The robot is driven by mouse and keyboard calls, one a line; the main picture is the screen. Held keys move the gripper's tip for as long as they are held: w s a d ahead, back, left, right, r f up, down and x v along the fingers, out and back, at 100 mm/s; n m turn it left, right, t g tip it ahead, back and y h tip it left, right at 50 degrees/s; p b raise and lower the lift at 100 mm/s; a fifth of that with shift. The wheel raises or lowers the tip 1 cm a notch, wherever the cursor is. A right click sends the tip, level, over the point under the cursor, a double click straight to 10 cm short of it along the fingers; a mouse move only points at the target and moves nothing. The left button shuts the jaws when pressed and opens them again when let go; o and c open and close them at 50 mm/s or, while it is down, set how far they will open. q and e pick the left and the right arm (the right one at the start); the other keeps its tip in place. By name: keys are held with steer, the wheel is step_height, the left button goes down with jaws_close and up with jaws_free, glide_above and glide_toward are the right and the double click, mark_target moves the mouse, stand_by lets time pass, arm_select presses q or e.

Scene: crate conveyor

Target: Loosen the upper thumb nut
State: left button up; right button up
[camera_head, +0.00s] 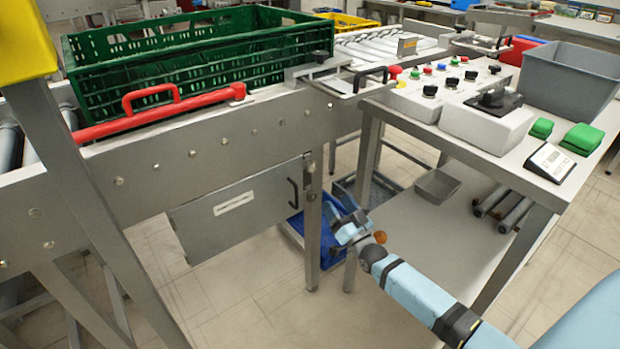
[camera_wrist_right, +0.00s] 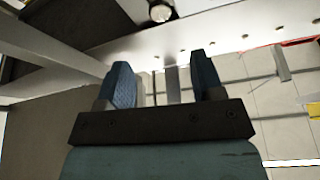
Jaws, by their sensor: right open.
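My right gripper (camera_head: 342,218) is open and empty, below and right of the knobs, by the metal legs. In the right wrist view, the open fingers (camera_wrist_right: 164,80) point toward a metal surface. A round knob (camera_wrist_right: 161,11) shows there at the top edge; I cannot tell which one it is. My left gripper is not visible.
A green crate (camera_head: 200,50) stands on the conveyor (camera_head: 215,150) behind a red bar (camera_head: 150,115). The control table (camera_head: 400,105) is at right. A blue bin (camera_head: 312,230) is on the floor behind the legs. Open floor lies below the hatch.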

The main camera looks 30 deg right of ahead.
mark_target(313, 168)
steer(key=b+x, duration=0.2)
steer(key=x, duration=0.9)
steer(key=shift+w+r+b, duration=0.15)
steer(key=shift+w+b, duration=0.2)
steer(key=shift+w, duration=0.05)
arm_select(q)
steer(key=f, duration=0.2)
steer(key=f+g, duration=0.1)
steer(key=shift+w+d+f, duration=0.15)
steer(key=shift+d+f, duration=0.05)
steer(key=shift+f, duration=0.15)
arm_select(e)
steer(key=c, duration=0.9)
